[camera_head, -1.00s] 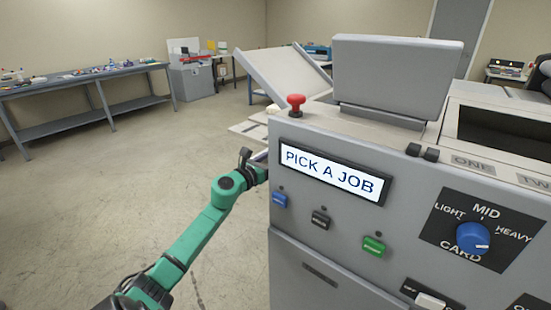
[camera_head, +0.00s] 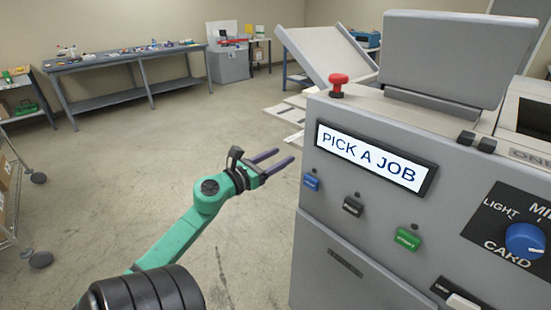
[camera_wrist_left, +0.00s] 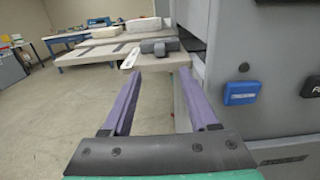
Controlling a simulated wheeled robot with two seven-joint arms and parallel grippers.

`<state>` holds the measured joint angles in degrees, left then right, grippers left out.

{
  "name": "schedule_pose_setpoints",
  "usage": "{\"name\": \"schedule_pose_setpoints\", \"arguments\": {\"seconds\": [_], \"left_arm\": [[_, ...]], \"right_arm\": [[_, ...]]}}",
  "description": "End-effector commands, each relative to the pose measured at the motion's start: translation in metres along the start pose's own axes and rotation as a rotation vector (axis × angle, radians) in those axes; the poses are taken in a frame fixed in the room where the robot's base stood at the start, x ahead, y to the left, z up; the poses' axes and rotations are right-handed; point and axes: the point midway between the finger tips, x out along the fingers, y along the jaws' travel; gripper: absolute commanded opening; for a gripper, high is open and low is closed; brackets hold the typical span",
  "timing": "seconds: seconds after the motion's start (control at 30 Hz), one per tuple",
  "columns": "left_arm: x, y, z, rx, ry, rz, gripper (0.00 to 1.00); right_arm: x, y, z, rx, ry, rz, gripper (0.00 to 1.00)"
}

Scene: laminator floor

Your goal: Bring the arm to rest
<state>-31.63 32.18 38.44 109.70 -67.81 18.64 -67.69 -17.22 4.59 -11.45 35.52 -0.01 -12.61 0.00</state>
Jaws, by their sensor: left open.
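My left arm is green and reaches in from the lower left of the head view. Its gripper (camera_head: 278,161) has two purple fingers, which are apart with nothing between them. It is in open air just left of the grey laminator (camera_head: 330,250), whose screen (camera_head: 374,157) reads "PICK A JOB". In the left wrist view the open fingers (camera_wrist_left: 160,90) point along the machine's side, with a blue button (camera_wrist_left: 241,91) to their right. My right gripper does not show.
The laminator's front has a blue button (camera_head: 312,181), a green button (camera_head: 408,238), a blue dial (camera_head: 525,241) and a red knob (camera_head: 338,84) on top. A workbench (camera_head: 130,62) stands at the back left, a wheeled rack (camera_head: 8,200) at the left edge. The floor between is clear.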

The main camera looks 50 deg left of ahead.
Motion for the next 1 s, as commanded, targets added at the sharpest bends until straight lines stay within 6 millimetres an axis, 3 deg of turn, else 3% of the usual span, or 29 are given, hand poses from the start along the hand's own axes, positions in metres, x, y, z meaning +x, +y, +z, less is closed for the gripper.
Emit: {"name": "schedule_pose_setpoints", "arguments": {"seconds": [0.13, 0.6, 0.7, 0.77, 0.83, 0.9, 1.0], "left_arm": [[-0.01, 0.0, 0.0, 0.002, 0.0, 0.0, 0.6], [-0.009, 0.0, 0.001, 0.002, 0.0, 0.0, 0.6], [-0.009, 0.006, -0.008, -0.051, 0.009, 0.015, 0.6], [-0.009, 0.017, -0.029, -0.171, 0.028, 0.049, 0.6], [-0.01, 0.036, -0.07, -0.402, 0.063, 0.119, 0.6], [-0.017, 0.052, -0.13, -0.691, 0.107, 0.221, 0.6], [-0.037, 0.057, -0.224, -1.086, 0.168, 0.396, 0.6]], "right_arm": [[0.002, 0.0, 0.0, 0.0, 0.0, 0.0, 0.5], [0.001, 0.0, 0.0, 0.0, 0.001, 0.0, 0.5], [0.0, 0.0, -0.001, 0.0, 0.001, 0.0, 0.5], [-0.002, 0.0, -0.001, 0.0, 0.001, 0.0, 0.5], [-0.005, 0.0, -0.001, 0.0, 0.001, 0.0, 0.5], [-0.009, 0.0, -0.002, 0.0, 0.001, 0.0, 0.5], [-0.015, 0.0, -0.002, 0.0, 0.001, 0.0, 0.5]]}}
